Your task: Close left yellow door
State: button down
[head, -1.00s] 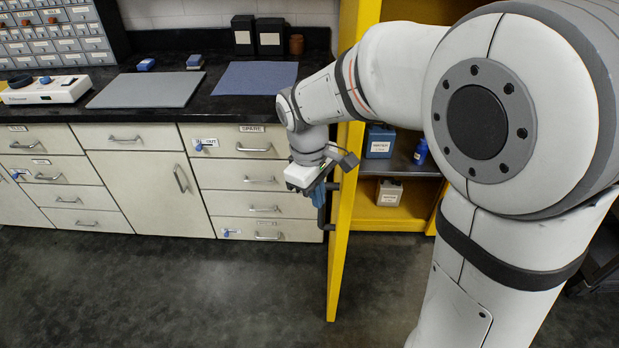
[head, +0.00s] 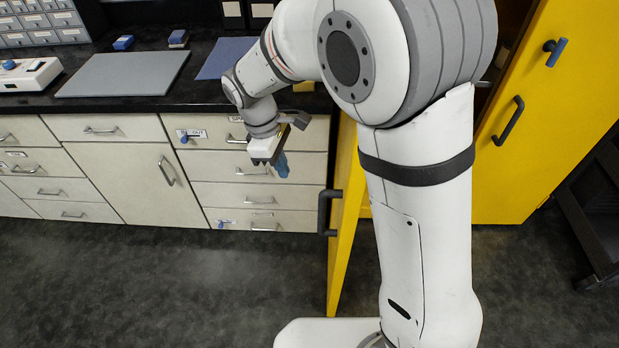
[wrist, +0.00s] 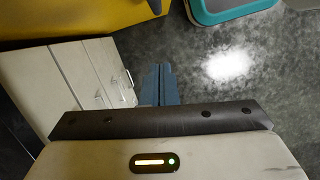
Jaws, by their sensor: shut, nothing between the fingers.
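The left yellow door (head: 345,225) stands open in the head view, seen nearly edge-on, partly hidden behind my arm. Its dark bar handle (head: 324,212) sticks out on its left side. My gripper (head: 282,165) is shut and empty, pointing down, left of the door and above the handle's height in the picture. A gap shows between the gripper and the door. In the wrist view, the blue fingers (wrist: 158,85) are together, and a yellow surface (wrist: 70,18) with a dark handle end lies at the upper left.
The right yellow door (head: 545,110) is at the right, with a dark handle and a blue-knobbed latch. White drawers (head: 255,195) stand behind my gripper under a black counter. A dark rack (head: 590,215) is at the right. The floor in front of the drawers is clear.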

jog(key=s+d+f, duration=0.1)
jog(key=d+f, duration=0.5)
jog(key=f, duration=0.3)
jog(key=shift+s+d+f, duration=0.15)
jog(key=shift+s+f, duration=0.05)
jog(key=shift+f, duration=0.1)
